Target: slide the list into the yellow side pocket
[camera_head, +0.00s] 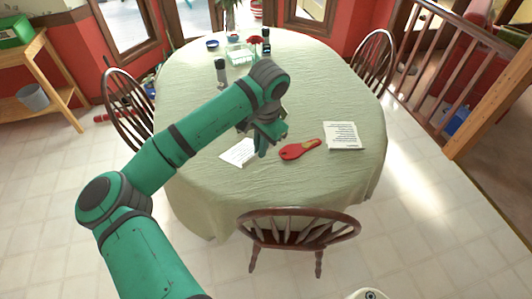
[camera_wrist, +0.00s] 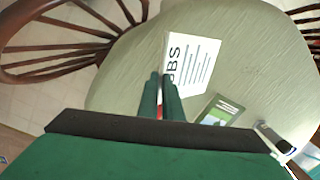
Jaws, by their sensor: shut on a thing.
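A white sheet with printed lines and large letters ending in "BS" (camera_wrist: 197,58) appears to be the list. It shows in the head view as the white sheet (camera_head: 238,152) just left of my gripper (camera_head: 262,153). My gripper's two fingers (camera_wrist: 161,78) are closed at the sheet's edge and hide some of its letters. The exact contact is hard to see. A flat red thing with a yellow-tan patch (camera_head: 299,150) lies on the table right of my gripper. A bit of red shows between the fingers in the wrist view. I cannot make out a yellow pocket clearly.
A white printed sheet or pad (camera_head: 342,135) lies at the right on the cloth-covered table (camera_head: 335,95). A green card (camera_wrist: 214,111) and a dark item (camera_wrist: 273,137) lie in the wrist view. A dark container (camera_head: 220,72) stands farther back. A wooden chair (camera_head: 298,226) stands in front.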

